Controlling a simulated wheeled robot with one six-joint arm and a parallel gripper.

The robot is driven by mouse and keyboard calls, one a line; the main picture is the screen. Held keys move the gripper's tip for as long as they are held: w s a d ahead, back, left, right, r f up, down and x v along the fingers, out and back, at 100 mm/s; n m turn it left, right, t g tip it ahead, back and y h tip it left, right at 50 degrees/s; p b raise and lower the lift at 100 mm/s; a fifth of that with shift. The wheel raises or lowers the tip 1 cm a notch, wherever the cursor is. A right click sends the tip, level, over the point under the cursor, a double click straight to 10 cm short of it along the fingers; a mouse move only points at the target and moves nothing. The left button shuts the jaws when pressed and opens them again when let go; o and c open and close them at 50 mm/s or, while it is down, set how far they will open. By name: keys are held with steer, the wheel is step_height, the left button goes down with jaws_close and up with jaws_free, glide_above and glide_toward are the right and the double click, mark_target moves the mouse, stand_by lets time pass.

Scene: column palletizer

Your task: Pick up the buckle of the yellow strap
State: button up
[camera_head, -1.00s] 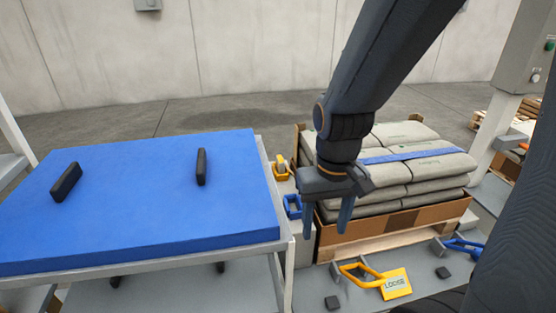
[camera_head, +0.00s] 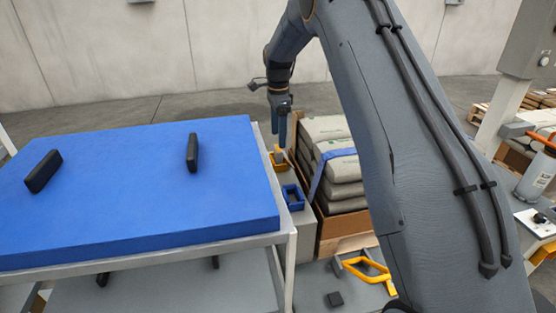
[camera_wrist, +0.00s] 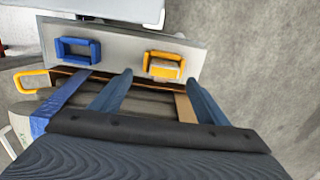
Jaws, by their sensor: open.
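The yellow buckle (camera_head: 278,158) is a frame-shaped piece on a grey ledge between the blue-topped table and the carton of sacks. My gripper (camera_head: 279,143) points down just above the buckle in the head view. In the wrist view my gripper (camera_wrist: 158,79) is open and empty, its two blue fingers spread to about the buckle's width. I cannot tell whether a finger touches it. The yellow strap itself is not clearly visible.
A blue buckle (camera_head: 292,197) sits nearby on the same ledge, joined to a blue strap (camera_wrist: 62,102) over the sacks (camera_head: 340,172). The carton wall (camera_head: 334,229) rises beside the ledge. The blue-topped table (camera_head: 130,200) stands left. A yellow handle (camera_head: 346,262) lies lower right.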

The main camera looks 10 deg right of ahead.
mark_target(278, 150)
steer(key=shift+w+f, duration=0.3)
steer(key=shift+f, duration=0.35)
step_height(278, 150, down, 7)
steer(key=shift+w+d+r+p, duration=0.1)
steer(key=shift+w+r+p, duration=0.1)
steer(key=shift+p, duration=0.55)
steer(key=c, duration=1.2)
steer(key=shift+r, duration=0.1)
